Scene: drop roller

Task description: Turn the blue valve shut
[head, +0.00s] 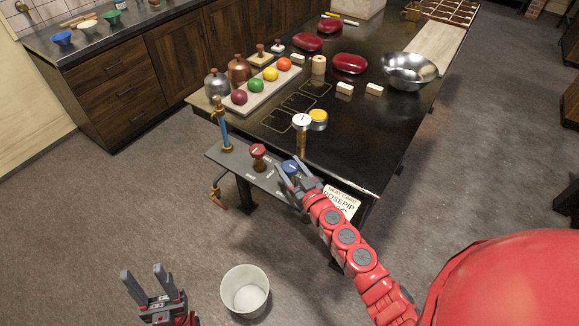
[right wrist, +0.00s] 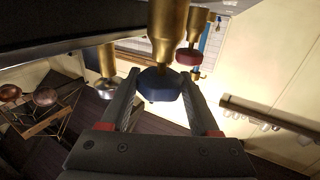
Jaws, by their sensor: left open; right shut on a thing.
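The blue valve (head: 289,168) sits on the grey shelf at the table's near end, with the red valve (head: 258,151) to its left. In the right wrist view the dark blue knob (right wrist: 159,85) lies between the two fingers, below a brass stem. My right gripper (head: 285,172) is shut on the blue knob; its fingers partly hide the knob in the head view. My left gripper (head: 143,277) is open and empty, low at the left over the floor.
The grey shelf (head: 226,154) carries a blue and brass pipe (head: 222,125). A sign card (head: 342,202) hangs at its right end. A white bucket (head: 245,290) stands on the floor. The black table (head: 350,130) holds fruit, jars and a metal bowl (head: 410,70).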

